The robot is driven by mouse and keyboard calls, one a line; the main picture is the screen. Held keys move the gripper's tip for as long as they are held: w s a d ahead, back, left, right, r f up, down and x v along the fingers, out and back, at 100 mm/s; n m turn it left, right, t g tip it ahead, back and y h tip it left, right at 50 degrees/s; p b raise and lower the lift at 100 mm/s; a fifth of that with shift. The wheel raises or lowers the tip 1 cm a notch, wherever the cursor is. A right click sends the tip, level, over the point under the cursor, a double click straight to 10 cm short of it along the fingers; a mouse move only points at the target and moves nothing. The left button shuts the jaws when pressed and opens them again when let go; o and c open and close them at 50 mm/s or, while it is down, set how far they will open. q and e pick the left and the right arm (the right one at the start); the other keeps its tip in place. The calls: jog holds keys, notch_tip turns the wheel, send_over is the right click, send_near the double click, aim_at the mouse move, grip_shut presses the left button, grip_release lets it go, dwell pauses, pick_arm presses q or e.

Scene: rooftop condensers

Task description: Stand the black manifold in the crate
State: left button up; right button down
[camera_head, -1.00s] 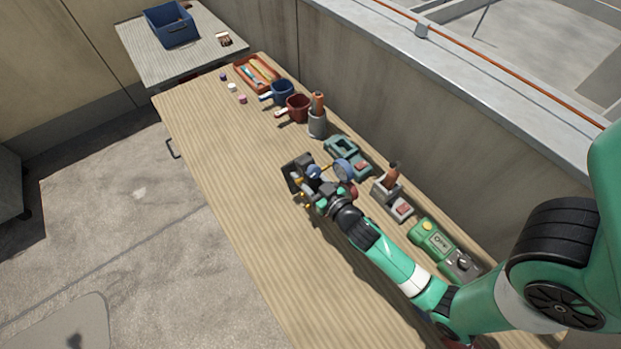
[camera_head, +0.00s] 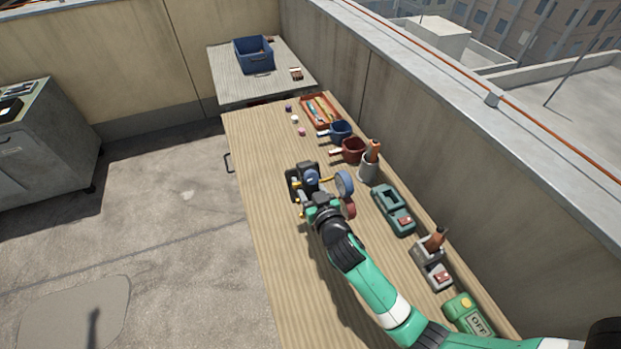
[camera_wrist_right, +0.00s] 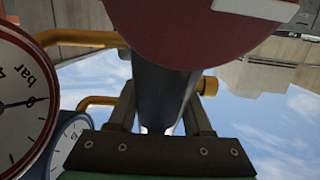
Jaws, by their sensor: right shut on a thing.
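The black manifold (camera_head: 303,180), with a blue gauge (camera_head: 344,185), a red gauge (camera_head: 348,208) and brass fittings, is held above the wooden table. My right gripper (camera_head: 318,205) is shut on it. In the right wrist view, the fingers (camera_wrist_right: 163,118) close around the manifold's dark body (camera_wrist_right: 160,85), with a red-rimmed dial at left and a round red part overhead. The blue crate (camera_head: 259,67) stands on the grey far table, well beyond the manifold. Its inside is partly visible and looks empty. My left gripper is not in view.
Along the wooden table's (camera_head: 285,240) right side stand an orange tray (camera_head: 305,112), a blue mug (camera_head: 341,131), a red mug (camera_head: 353,150), a grey holder (camera_head: 368,168) and a teal device (camera_head: 394,210). A small brown block (camera_head: 296,73) lies right of the crate. A wall runs along the right.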

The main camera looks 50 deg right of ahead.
jog(key=s+a+f+n+t+y, duration=0.1)
jog(key=s+a+f+n+y, duration=0.1)
jog(key=a, duration=0.8)
jog(key=s+a+f+n+y, duration=0.2)
jog(key=s+a+f+y, duration=0.1)
jog(key=a, duration=0.7)
jog(key=s+a+f+n+t+y, duration=0.1)
jog(key=s+a+f+n+y, duration=0.1)
jog(key=a, duration=0.9)
notch_tip(320, 180, down, 2)
jog(key=shift+s+f+t+y, duration=0.2)
jog(key=shift+f+t+y, duration=0.1)
jog(key=shift+y, duration=0.4)
